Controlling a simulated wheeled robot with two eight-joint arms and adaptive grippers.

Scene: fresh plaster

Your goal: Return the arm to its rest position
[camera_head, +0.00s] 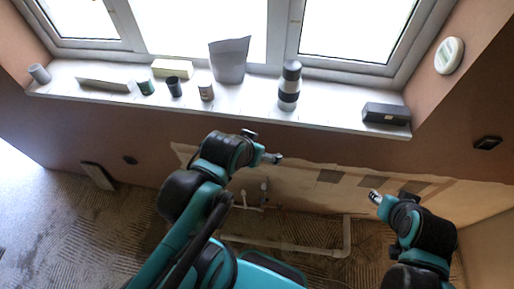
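My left arm, teal and black, comes up from the bottom left. Its gripper (272,158) is in front of the wall below the window sill, pointing right, with nothing visible in it. My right gripper (375,197) is at the lower right, pointing up and left in front of the lower wall. It also has nothing visible in it. Both grippers are small in the view, and how far their fingers are apart is unclear.
The white window sill (235,102) carries a grey bag-like container (229,60), a black and white bottle (289,86), a dark box (386,114), several small cups and jars, and flat boxes. White pipes (300,247) run along the lower wall. The rough floor is at the left.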

